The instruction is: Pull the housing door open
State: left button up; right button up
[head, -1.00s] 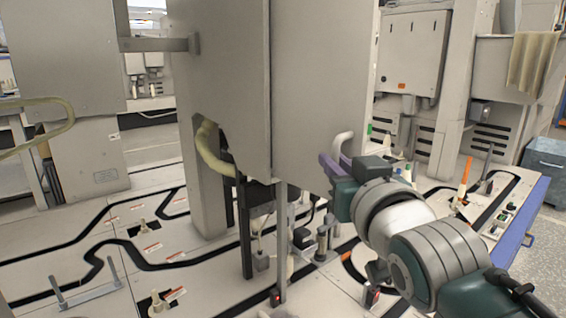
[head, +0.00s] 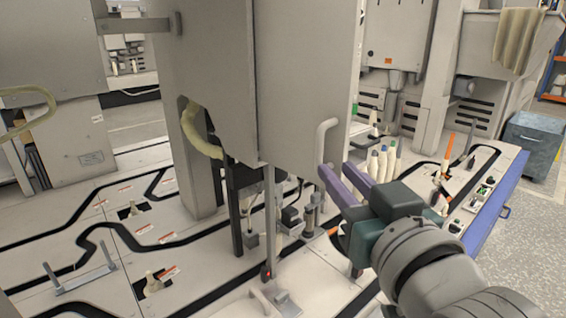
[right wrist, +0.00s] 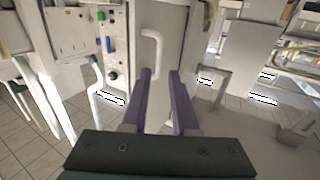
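The housing door (head: 300,75) is a tall grey panel in the middle of the head view. It has a white bent-bar handle (head: 323,140) near its lower right edge. My left gripper is not in view.
The light tray deck (head: 100,240) with black tracks spreads below the housing. A grey bin (head: 528,145) stands at far right. A grey post and bracket (head: 270,230) stand below the door.

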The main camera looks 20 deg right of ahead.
jog(key=shift+s, duration=0.75)
